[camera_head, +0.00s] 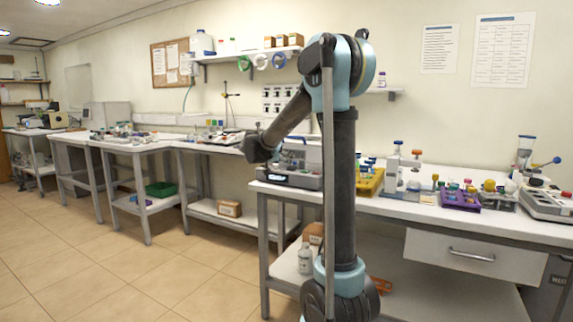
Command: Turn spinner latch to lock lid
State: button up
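A grey boxy device (291,179) with a small display on its front stands at the left end of the near bench, and it may be the spinner. No fingers of my gripper can be picked out against the dark links.
The near bench (400,205) also carries a yellow tray (370,184), a white stand (393,168), a purple rack (460,198) and another grey device (548,203) at right. More benches run along the wall at left. The tiled floor (120,270) is clear in front.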

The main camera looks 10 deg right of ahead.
jog(key=shift+v, duration=2.55)
